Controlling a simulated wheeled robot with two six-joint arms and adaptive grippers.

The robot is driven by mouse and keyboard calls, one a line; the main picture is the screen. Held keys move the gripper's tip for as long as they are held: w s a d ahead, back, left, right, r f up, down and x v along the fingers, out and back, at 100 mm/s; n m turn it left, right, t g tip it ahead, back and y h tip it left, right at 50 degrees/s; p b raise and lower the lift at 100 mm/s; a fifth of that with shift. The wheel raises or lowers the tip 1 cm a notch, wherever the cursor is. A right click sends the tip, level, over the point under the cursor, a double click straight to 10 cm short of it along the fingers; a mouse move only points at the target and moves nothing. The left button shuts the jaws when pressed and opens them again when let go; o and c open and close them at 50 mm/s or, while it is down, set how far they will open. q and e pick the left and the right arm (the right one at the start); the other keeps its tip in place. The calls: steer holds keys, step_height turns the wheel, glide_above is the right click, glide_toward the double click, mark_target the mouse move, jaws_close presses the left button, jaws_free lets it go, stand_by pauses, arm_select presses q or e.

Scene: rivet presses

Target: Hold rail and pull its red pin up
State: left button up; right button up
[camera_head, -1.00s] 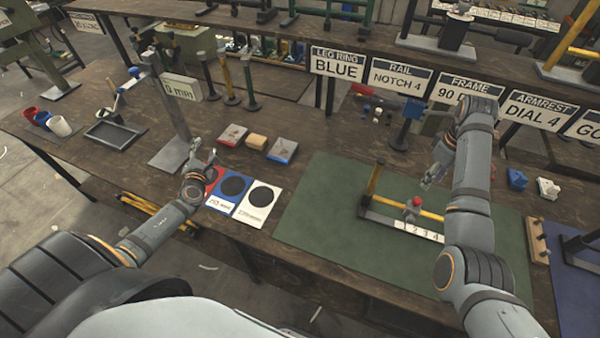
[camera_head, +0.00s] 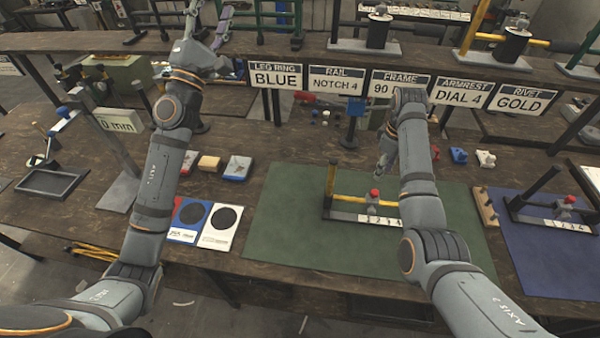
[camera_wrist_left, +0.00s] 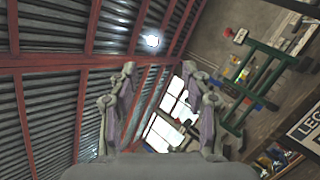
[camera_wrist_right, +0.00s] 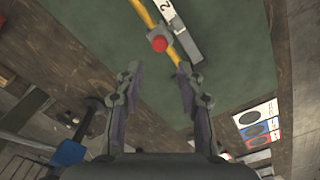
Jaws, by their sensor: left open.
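The rail (camera_head: 331,178) is a yellow bar fixture on the green mat (camera_head: 285,225), with a white numbered strip (camera_head: 365,218) along its base. Its red pin (camera_head: 375,193) stands on a grey block; in the right wrist view the pin (camera_wrist_right: 159,44) shows just beyond the fingertips. My right gripper (camera_head: 384,160) is open and empty, above and behind the rail, apart from it. Its fingers (camera_wrist_right: 160,76) point toward the pin. My left gripper (camera_head: 207,38) is open, raised high at the upper left, far from the rail; its fingers (camera_wrist_left: 159,72) face the ceiling.
A similar fixture with a red pin (camera_head: 570,199) stands on the blue mat (camera_head: 555,265) at right. Sign boards (camera_head: 336,80) hang along the shelf behind. A wooden block with pegs (camera_head: 485,206) sits between the mats. Coloured cards (camera_head: 220,225) lie left of the green mat.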

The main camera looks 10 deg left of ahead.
arm_select(q)
steer(key=w+a+f+n+g+y, duration=0.2)
steer(key=w+a+f+n+y, duration=0.25)
steer(key=f+n+y, duration=0.55)
steer(key=n+g+h, duration=1.4)
steer(key=n+h, duration=0.6)
steer(key=n, duration=1.2)
glide_toward(332, 174)
steer(key=w+f, duration=0.1)
steer(key=x, duration=1)
steer(key=shift+w+f, duration=0.15)
